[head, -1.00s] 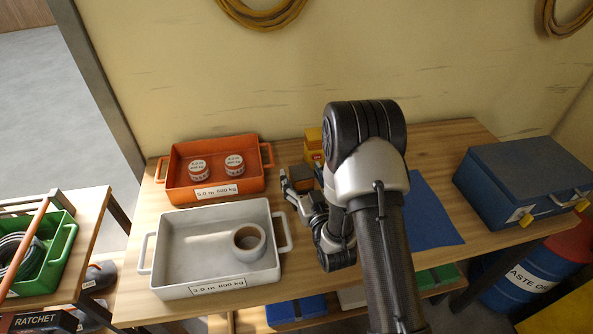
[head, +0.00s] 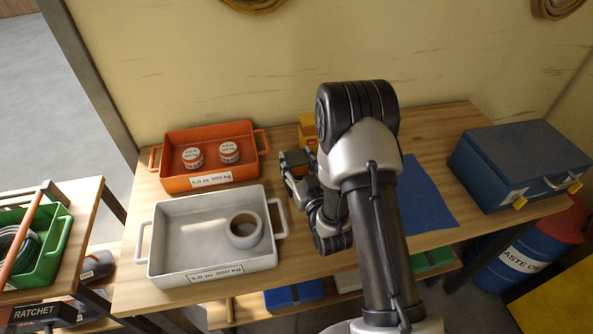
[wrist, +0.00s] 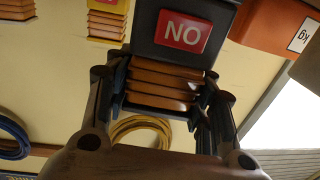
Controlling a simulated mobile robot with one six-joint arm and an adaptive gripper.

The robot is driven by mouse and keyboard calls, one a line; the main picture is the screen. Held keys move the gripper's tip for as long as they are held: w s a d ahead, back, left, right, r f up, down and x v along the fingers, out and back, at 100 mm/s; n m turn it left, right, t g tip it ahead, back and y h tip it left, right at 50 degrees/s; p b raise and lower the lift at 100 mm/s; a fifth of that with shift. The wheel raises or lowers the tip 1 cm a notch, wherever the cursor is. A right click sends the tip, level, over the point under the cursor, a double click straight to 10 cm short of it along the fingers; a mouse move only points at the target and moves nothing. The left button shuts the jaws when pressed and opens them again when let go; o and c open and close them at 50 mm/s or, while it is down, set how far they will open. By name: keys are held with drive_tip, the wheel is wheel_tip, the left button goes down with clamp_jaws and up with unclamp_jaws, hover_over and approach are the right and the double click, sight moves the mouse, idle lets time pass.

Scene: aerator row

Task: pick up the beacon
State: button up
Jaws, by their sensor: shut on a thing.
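The beacon in my gripper has an amber-brown ridged part (wrist: 163,88) and a dark grey body with a red "NO" label (wrist: 184,32) in the wrist view. My gripper (wrist: 162,98) is shut on the ridged part, one finger on each side. In the head view the beacon (head: 296,158) is small, between my fingers (head: 297,170), right of the orange tray. I cannot tell whether it touches the table. A similar yellow item with orange ridges (wrist: 107,22) is beside it in the wrist view and behind it in the head view (head: 307,128). Another ridged item (wrist: 16,10) is cut off.
The orange tray (head: 215,183) holds two labelled round items. The grey tray (head: 160,255) in front holds a white ring-shaped item (head: 246,230). A blue mat (head: 425,205) lies right of my arm, partly hidden. A blue case (head: 520,165) stands at the table's right end.

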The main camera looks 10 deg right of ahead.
drive_tip(key=c, duration=0.6)
drive_tip(key=shift+r, duration=0.2)
drive_tip(key=shift+m+h, duration=0.6)
drive_tip(key=shift+h, duration=0.3)
drive_tip(key=shift+s+a+r+p, duration=0.1)
drive_tip(key=shift+r+p, duration=0.6)
drive_tip(key=shift+r, duration=2.3)
drive_tip(key=shift+s+a+r+p, duration=0.1)
drive_tip(key=shift+r+p, duration=0.6)
drive_tip(key=shift+r, duration=2.35)
drive_tip(key=shift+s+a+r+p, duration=0.1)
drive_tip(key=shift+r+p, duration=0.6)
drive_tip(key=shift+r, duration=2.3)
